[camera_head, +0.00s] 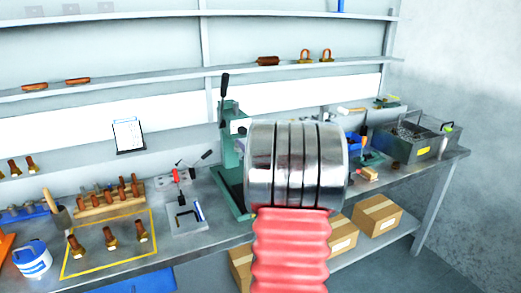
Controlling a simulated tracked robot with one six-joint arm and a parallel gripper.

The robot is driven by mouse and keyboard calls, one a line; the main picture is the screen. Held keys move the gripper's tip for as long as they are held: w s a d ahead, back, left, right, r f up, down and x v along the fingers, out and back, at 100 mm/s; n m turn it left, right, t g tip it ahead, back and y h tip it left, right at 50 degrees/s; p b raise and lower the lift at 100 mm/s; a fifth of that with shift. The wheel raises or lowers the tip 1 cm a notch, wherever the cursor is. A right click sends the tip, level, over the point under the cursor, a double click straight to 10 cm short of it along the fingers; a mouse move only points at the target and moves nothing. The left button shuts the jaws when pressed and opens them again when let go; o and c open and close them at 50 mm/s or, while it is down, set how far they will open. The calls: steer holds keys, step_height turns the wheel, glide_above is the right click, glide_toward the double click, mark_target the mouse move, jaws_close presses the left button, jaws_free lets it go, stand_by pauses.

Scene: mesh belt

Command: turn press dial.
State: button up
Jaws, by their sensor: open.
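The green press (229,125) stands on the workbench near the middle of the picture, with a black-gripped lever rising at its upper left. Its green base (228,184) rests on the bench top. I cannot make out the dial. My own arm, a banded silver cylinder above a ribbed red sleeve, stands in front and covers the press's right side. My gripper's fingers do not show.
The grey workbench (108,262) runs across the picture. Several copper-coloured bolts stand inside a yellow outline at left, near a blue-and-white tub (32,260). A grey bin (414,142) stands at right. Cardboard boxes (378,214) sit on the lower shelf.

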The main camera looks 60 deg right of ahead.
steer(key=v, duration=1)
steer(key=shift+s, duration=0.3)
steer(key=shift+a+f, duration=0.1)
steer(key=shift+a, duration=0.1)
steer(key=w+a+m+g+y, duration=0.1)
steer(key=w+a+g, duration=0.15)
steer(key=a, duration=0.95)
steer(key=w+a+m+g+y, duration=0.15)
steer(key=w+a, duration=0.25)
steer(key=a, duration=0.8)
steer(key=s+a+f+n+g+y, duration=0.1)
steer(key=s+a+f+g+y, duration=0.1)
steer(key=s+a, duration=0.3)
steer(key=s+a+f+g+y, duration=0.2)
steer(key=s+a, duration=0.3)
steer(key=a, duration=0.8)
steer(key=s+a+f+n+g+y, duration=0.1)
steer(key=s+a+f+y, duration=0.1)
steer(key=s+a, duration=0.3)
steer(key=a+f, duration=0.1)
steer(key=a, duration=0.3)
steer(key=shift+s+f+n+g+y, duration=0.3)
steer(key=shift+n+g+y, duration=0.05)
steer(key=shift+g, duration=0.05)
